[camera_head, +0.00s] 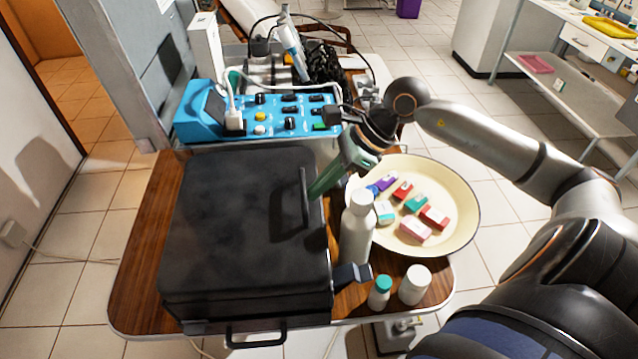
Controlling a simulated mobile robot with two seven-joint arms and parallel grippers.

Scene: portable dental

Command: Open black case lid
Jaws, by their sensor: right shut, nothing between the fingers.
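The black case (235,230) lies on the wooden cart top, and its lid looks closed. A slim black bar handle (305,199) stands on the right part of the lid. My right gripper (316,190) comes in from the right with green fingers. It is shut and empty, its tips just right of the bar handle. I cannot tell whether the tips touch the lid. A second black handle (256,341) sticks out at the near edge. My left gripper is not in view.
A white bottle (356,235) stands right of the case, near my fingers. A cream bowl (462,215) holds several small coloured boxes. Two small bottles (380,292) (414,287) stand at the near right. A blue control unit (270,118) sits behind the case.

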